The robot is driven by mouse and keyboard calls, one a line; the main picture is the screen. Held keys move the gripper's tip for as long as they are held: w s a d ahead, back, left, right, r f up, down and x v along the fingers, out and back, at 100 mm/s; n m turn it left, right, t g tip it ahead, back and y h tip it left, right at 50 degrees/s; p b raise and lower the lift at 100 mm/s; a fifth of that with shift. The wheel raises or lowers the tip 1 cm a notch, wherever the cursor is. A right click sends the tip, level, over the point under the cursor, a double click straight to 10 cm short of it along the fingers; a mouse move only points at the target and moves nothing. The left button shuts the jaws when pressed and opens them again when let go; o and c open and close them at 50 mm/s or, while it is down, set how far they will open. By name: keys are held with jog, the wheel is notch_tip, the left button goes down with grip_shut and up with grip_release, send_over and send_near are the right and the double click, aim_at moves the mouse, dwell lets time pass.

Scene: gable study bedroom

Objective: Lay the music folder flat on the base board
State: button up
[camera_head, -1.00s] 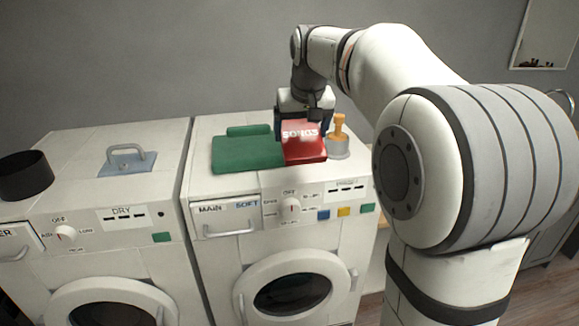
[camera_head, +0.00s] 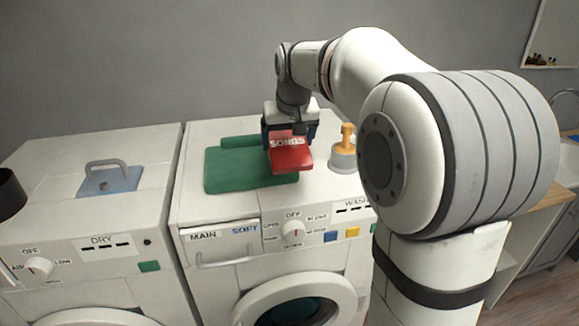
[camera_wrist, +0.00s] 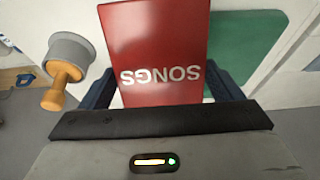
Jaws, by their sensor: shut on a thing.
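The red music folder (camera_head: 290,157), lettered SONGS, is held in my gripper (camera_head: 289,133), whose jaws are shut on it. In the head view it overlaps the right end of the green base board (camera_head: 230,172), and part of the board shows below its lower edge. It seems a little above the board; I cannot tell whether they touch. The board lies on the right-hand machine's top and has a raised green strip along its back. In the wrist view the folder (camera_wrist: 155,45) stretches away between the fingers, with the board (camera_wrist: 250,45) on its right.
An orange-handled grey object (camera_head: 343,155) stands just right of the folder on the washer top (camera_head: 330,188). On the left-hand dryer lies a blue plate with a grey handle (camera_head: 112,180), and a black round container (camera_head: 9,193) stands at the far left.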

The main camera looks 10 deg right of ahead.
notch_tip(320, 180, down, 2)
jog(key=shift+w+d+f, duration=0.1)
jog(key=shift+w+f, duration=0.05)
notch_tip(320, 180, down, 3)
jog(key=shift+f+p, duration=0.1)
jog(key=shift+p, duration=0.25)
jog(key=shift+f, duration=0.35)
jog(key=shift+f+b, duration=0.55)
jog(key=shift+f, duration=0.05)
jog(key=o, duration=0.9)
